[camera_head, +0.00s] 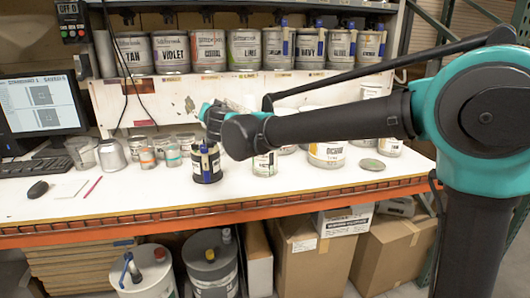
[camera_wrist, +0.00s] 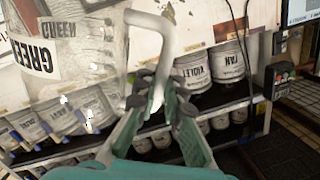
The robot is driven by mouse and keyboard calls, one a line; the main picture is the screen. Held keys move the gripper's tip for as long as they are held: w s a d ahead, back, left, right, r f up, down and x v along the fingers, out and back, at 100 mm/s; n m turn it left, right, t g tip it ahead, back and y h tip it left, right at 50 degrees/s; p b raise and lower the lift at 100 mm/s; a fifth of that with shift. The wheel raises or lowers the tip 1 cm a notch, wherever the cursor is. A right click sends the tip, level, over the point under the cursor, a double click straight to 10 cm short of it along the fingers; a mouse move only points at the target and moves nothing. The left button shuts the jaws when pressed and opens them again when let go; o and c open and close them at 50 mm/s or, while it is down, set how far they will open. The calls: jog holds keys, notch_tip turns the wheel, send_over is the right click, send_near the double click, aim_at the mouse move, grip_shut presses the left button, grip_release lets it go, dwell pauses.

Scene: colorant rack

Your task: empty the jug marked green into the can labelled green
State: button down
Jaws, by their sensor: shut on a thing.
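My gripper (camera_head: 214,118) is above the bench in the head view, at the far end of my arm. In the wrist view my gripper (camera_wrist: 157,97) is shut on the pale handle of a clear jug marked GREEN (camera_wrist: 88,60). That picture is turned over; the jug's lettering is inverted like the shelf cans' labels, so the jug looks roughly upright. Its contents are hard to tell. In the head view the jug is mostly hidden behind my arm. A can (camera_head: 265,164) stands below my forearm, its label too small to read; I cannot tell which can is labelled green.
A dark can holder (camera_head: 206,164) stands left of that can. An ochre-labelled can (camera_head: 326,154) and a flat lid (camera_head: 372,164) are to the right. Clear beakers and jars (camera_head: 147,158) stand left. The shelf of labelled cans (camera_head: 208,51) runs behind; the bench front is clear.

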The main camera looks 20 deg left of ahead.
aim_at(241, 109)
jog(key=s+a+n, duration=0.1)
jog(key=n, duration=0.1)
jog(key=s+a+f+n+b, duration=0.1)
jog(key=s+a+f+n+t, duration=0.1)
jog(key=n, duration=0.1)
jog(key=shift+s+n+b, duration=0.25)
jog(key=shift+n+b, duration=0.05)
jog(key=shift+w+d+r, duration=0.1)
jog(key=shift+d+r, duration=0.05)
jog(key=shift+w+d+r+m+g, duration=0.25)
jog(key=shift+w+d+m, duration=0.25)
jog(key=shift+m, duration=0.5)
jog(key=shift+w+d+r+m+g, duration=0.15)
jog(key=shift+w+d+r+m, duration=0.3)
jog(key=shift+m, duration=0.55)
jog(key=shift+w+d+f+m+g, duration=0.15)
jog(key=shift+w+d+f+m, duration=0.15)
jog(key=shift+w+d+m, duration=0.35)
jog(key=shift+w+d+f+m+g, duration=0.2)
jog(key=shift+w+d+m, duration=0.25)
jog(key=shift+w+m, duration=0.35)
jog(key=shift+w+d+r+m+g, duration=0.25)
jog(key=shift+w+d+r+m, duration=0.2)
jog(key=shift+m, duration=0.25)
jog(key=shift+w+d+r+m+g, duration=0.2)
jog(key=shift+w+d+r+m, duration=0.15)
jog(key=shift+w+m, duration=0.25)
